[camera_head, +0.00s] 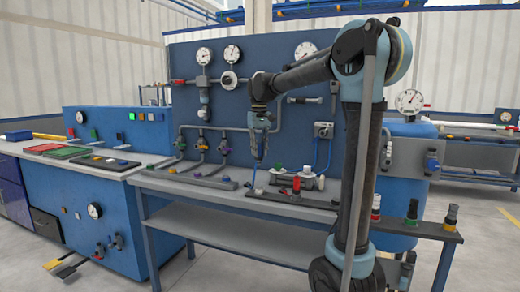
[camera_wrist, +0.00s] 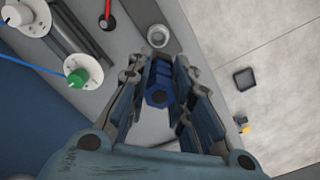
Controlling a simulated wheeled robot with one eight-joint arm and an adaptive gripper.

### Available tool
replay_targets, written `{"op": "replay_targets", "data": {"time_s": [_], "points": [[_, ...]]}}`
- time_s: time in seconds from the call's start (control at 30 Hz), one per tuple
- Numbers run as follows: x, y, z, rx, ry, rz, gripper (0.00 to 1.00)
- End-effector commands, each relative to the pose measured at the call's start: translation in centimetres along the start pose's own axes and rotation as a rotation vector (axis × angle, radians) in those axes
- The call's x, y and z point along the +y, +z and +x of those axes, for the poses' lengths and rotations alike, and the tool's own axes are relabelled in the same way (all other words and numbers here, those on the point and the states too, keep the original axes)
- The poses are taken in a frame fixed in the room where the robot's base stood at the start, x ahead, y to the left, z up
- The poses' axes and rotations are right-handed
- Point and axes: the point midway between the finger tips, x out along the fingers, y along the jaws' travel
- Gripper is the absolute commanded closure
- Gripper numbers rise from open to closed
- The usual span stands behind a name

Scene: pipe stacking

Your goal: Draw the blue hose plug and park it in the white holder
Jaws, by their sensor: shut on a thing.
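The blue plug (camera_wrist: 158,85) is between the two fingers of my gripper (camera_wrist: 160,92) in the wrist view. Its hexagonal end faces the camera, and its far end is partly hidden. In the head view my gripper (camera_head: 259,155) points down above the bench, in front of the blue panel; the plug cannot be made out there. A pale grey-white round cup (camera_wrist: 158,36) with an open top stands just beyond the fingertips in the wrist view, apart from the plug. I cannot tell for sure whether this is the white holder.
White round fittings (camera_wrist: 85,72) stand left in the wrist view, one with a green cap and blue hose. A red-handled part (camera_wrist: 107,20) is near. The head view shows white fittings (camera_head: 310,181) on the bench and a rail (camera_head: 400,225) with coloured plugs at right.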

Motion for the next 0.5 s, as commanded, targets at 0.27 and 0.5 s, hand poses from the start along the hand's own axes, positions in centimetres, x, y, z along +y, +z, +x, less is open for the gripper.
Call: {"op": "replay_targets", "data": {"time_s": [0.27,0.5], "points": [[0.3,0.0,1.6,0.0,0.0,0.004,1.0],[0.3,0.0,4.3,0.0,0.0,0.004,1.0]]}}
